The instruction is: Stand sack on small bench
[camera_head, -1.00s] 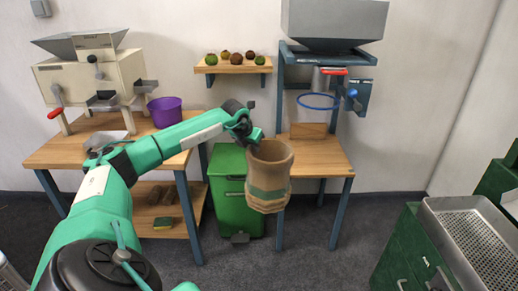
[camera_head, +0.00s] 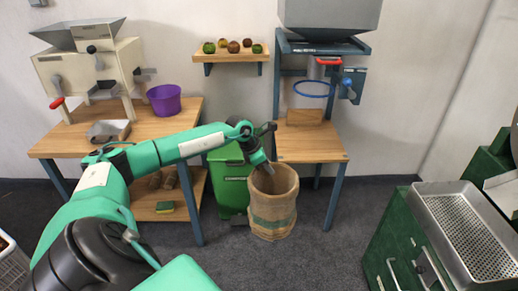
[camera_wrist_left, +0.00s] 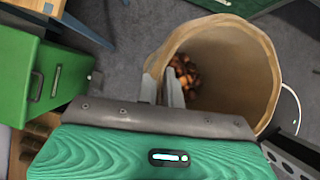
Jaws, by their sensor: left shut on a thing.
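The tan sack (camera_head: 273,214), with a green band, is open at the top and upright in the head view. My left gripper (camera_head: 266,167) is shut on its rim at the left side. In the left wrist view the fingers of my left gripper (camera_wrist_left: 166,90) pinch the wall of the sack (camera_wrist_left: 235,60). Brown chestnuts (camera_wrist_left: 184,76) lie at its bottom. The small bench (camera_head: 312,150) has a wooden top and blue legs. The sack is in front of it, to the lower left, with its rim below the bench top. Whether it touches the floor is unclear. My right gripper is out of view.
A grey hopper (camera_head: 330,14) with a blue ring (camera_head: 314,89) stands over the bench. A wooden block (camera_head: 304,117) sits at the bench's back. A green bin (camera_head: 229,186) is left of the sack. A green cabinet with a perforated tray (camera_head: 470,238) stands right.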

